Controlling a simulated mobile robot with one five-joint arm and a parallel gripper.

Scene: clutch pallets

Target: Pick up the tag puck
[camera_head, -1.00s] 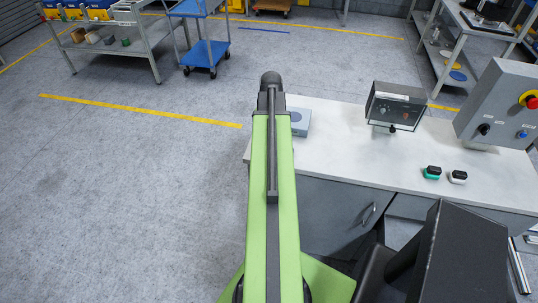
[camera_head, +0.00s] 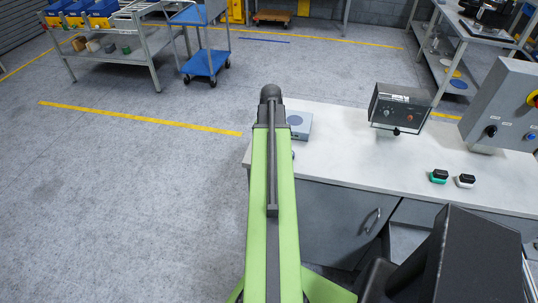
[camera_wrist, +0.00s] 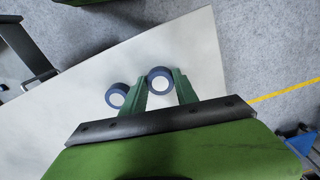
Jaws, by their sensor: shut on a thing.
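In the wrist view two round pucks with dark blue rims and white faces show over the pale worktop. One puck (camera_wrist: 160,80) is between the two green fingers of my gripper (camera_wrist: 158,77), which is shut on it. The other puck (camera_wrist: 117,95) is just outside the left finger, close beside it. They look alike, and no marking tells which is the tag puck. Whether the held puck touches the worktop cannot be told. In the head view my arm hides the gripper and most of what is around it.
On the worktop (camera_head: 345,155) a grey-blue box (camera_head: 299,125) stands just right of my arm. Farther right are a meter box (camera_head: 398,107), a green-and-black piece (camera_head: 438,176), a white-and-black piece (camera_head: 465,181) and a grey control box (camera_head: 503,105). Open floor lies left.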

